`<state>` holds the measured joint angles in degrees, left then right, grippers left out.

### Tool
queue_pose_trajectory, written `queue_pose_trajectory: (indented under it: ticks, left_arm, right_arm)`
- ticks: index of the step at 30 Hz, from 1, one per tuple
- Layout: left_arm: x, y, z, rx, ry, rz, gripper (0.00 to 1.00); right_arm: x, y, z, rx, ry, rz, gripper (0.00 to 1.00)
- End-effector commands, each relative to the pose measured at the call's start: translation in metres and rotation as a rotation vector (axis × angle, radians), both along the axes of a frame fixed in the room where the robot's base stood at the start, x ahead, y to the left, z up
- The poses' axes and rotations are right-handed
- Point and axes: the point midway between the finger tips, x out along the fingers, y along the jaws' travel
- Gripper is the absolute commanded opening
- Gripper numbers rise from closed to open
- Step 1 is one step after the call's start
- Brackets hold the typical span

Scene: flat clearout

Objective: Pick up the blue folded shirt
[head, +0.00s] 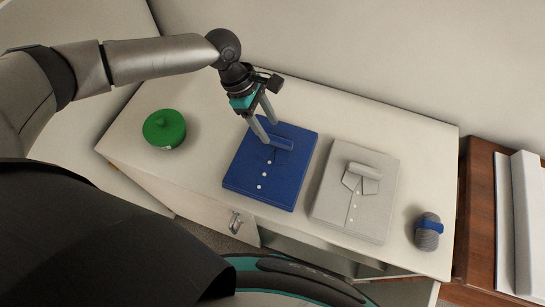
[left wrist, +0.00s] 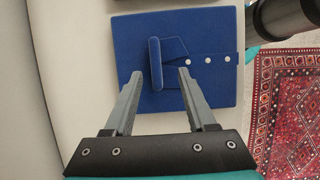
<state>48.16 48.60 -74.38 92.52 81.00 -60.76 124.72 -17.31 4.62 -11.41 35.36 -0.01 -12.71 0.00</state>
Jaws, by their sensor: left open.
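The blue folded shirt (head: 268,178) lies flat on the white cabinet top, with its raised collar roll at the far end and white buttons down its front. It also shows in the left wrist view (left wrist: 215,85), with the collar roll (left wrist: 155,63) standing crosswise. My left gripper (head: 271,130) is over the collar end of the shirt, its two fingers pointing down. In the left wrist view the fingers are apart and empty, with the collar roll ahead of and between the fingertips (left wrist: 159,75). Whether the fingertips touch the cloth I cannot tell. My right gripper is not in view.
A grey folded shirt (head: 345,212) lies just right of the blue one. A green lidded pot (head: 164,129) stands at the left, and a grey roll with a blue band (head: 428,232) at the right end. A wall rises behind the cabinet top (head: 210,110).

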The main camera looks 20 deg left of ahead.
Motion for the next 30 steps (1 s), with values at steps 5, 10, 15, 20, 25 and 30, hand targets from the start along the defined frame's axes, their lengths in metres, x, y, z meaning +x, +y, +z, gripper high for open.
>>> queue_pose_trajectory:
  ticks: [5,10,15,20,25,30]
  left_arm:
    - [0.003,-0.006,-0.017,0.001,0.001,-0.001,0.56]
    - [0.006,-0.015,-0.041,-0.001,0.001,-0.003,0.56]
    - [0.006,-0.019,-0.050,0.000,-0.001,-0.001,0.56]
    - [0.006,-0.019,-0.049,0.000,-0.001,-0.001,0.56]
    - [0.006,-0.019,-0.049,0.000,0.000,-0.001,0.41]
    - [0.006,-0.019,-0.049,0.000,0.000,-0.001,0.21]
  right_arm:
    - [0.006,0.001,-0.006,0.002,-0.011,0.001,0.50]
    - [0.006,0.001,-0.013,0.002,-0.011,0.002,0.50]
    - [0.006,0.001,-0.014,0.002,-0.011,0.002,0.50]
    - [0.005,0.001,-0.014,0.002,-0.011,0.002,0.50]
    - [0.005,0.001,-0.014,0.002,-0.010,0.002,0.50]
    - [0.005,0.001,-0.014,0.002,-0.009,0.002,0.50]
